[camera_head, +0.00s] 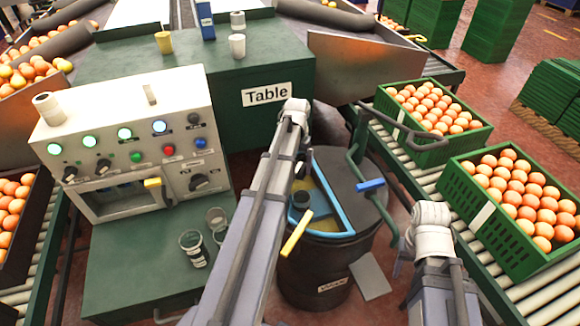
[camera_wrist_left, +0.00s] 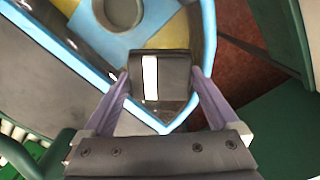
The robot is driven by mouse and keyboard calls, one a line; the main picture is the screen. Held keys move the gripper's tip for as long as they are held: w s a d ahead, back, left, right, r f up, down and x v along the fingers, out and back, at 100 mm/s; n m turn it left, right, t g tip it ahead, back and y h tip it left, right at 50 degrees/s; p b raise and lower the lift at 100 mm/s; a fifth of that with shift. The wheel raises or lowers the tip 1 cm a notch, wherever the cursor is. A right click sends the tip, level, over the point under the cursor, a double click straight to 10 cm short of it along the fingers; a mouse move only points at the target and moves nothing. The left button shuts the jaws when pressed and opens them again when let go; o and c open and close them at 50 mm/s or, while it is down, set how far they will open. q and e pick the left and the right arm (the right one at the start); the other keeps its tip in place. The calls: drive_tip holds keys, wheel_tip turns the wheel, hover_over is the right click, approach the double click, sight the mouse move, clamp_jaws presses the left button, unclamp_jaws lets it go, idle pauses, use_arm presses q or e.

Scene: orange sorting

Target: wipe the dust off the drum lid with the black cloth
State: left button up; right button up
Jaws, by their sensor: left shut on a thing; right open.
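The dark drum (camera_head: 320,275) stands at the centre of the head view, its grey lid (camera_head: 350,172) partly covered by my left arm. The lid also shows in the left wrist view (camera_wrist_left: 45,85). A blue-rimmed opening (camera_head: 335,205) lies at its front. In the left wrist view, my left gripper (camera_wrist_left: 162,85) is shut on the black cloth (camera_wrist_left: 178,72), a dark folded piece with a white patch. It is over the corner of the blue rim; whether they touch I cannot tell. Dust is not distinguishable. My right arm shows at lower right, but its fingers are not visible.
Crates of oranges (camera_head: 515,262) stand on the roller conveyor to the right. A control box (camera_head: 125,140) and glasses (camera_head: 192,248) are at left. A round grey thing (camera_wrist_left: 120,12) lies inside the blue rim.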

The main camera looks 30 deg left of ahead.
use_arm(q)
drive_tip(key=shift+w+d, duration=0.3)
drive_tip(key=shift+w, duration=0.05)
drive_tip(key=shift+w+d, duration=1.05)
drive_tip(key=shift+w, duration=0.15)
drive_tip(key=shift+w+d, duration=0.2)
drive_tip(key=shift+w+r+p, duration=0.15)
drive_tip(key=shift+r+p, duration=0.35)
drive_tip(key=shift+d+r+p, duration=0.15)
drive_tip(key=shift+r+p, duration=2.35)
drive_tip(key=shift+a, duration=0.2)
